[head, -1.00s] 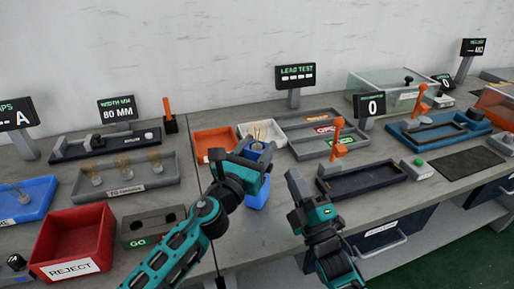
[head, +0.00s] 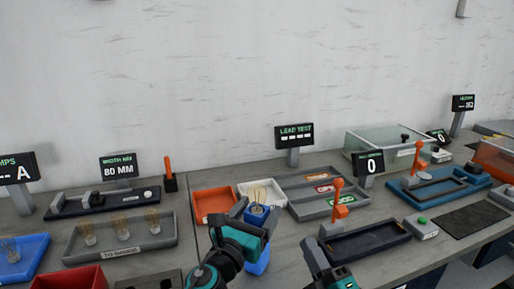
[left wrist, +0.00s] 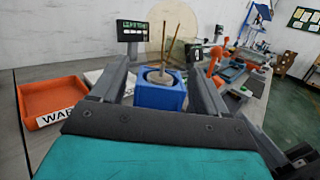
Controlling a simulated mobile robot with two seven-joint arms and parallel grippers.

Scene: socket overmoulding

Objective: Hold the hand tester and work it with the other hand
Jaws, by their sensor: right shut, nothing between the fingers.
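The hand tester is a blue upright block; its top (head: 257,215) shows beside my left gripper (head: 250,218) and its lower part below it. In the left wrist view the tester (left wrist: 160,97) stands between the two fingers of my left gripper (left wrist: 160,90), which look closed against its sides. A round pale piece (left wrist: 158,77) with thin brown leads sticking up sits in its top. Whether the tester's bottom touches the bench is hidden. My right gripper (head: 317,243) is shut and empty, to the right of the tester and apart from it.
Behind the tester are an orange tray (head: 214,203), a white tray (head: 246,189) and the lead test display (head: 294,136).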

